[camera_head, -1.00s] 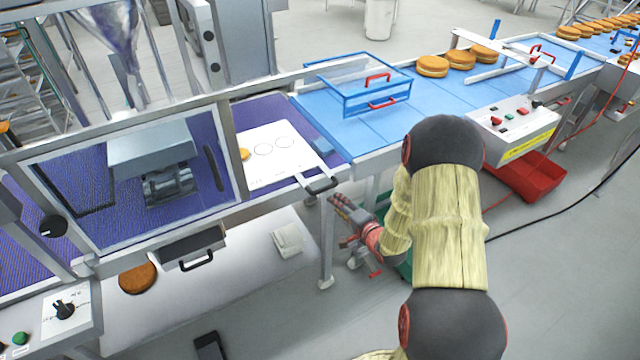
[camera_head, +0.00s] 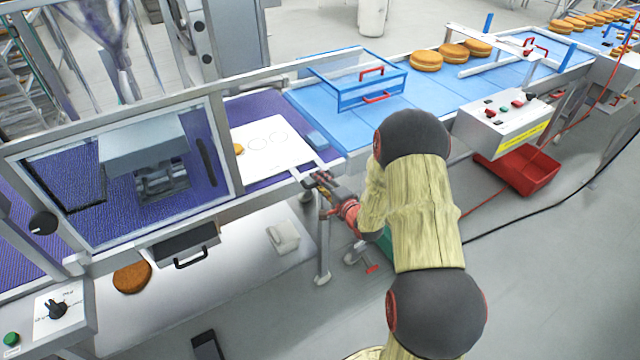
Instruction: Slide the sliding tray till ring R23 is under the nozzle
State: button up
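The sliding tray (camera_head: 283,166) is a white plate on the purple belt, right of the guard window, with outlined rings on it. Two empty rings show, and an orange-brown round (camera_head: 238,148) sits at its left end, partly cut off by the guard frame. Ring labels are too small to read, so I cannot pick out R23. Behind the guard window is a grey dispensing head (camera_head: 160,185); its nozzle tip is not clear. My gripper (camera_head: 316,180) is at the handle on the tray's front right corner. Its fingers overlap the handle, and I cannot tell whether they are closed on it.
A blue conveyor (camera_head: 340,130) with a clear blue-framed guard (camera_head: 372,78) lies right of the tray. A control box (camera_head: 506,122) and a red crate (camera_head: 517,172) stand further right. A dark drawer with a handle (camera_head: 180,243) sits below the guard window.

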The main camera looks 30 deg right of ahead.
jog(key=c, duration=0.8)
grip_shut()
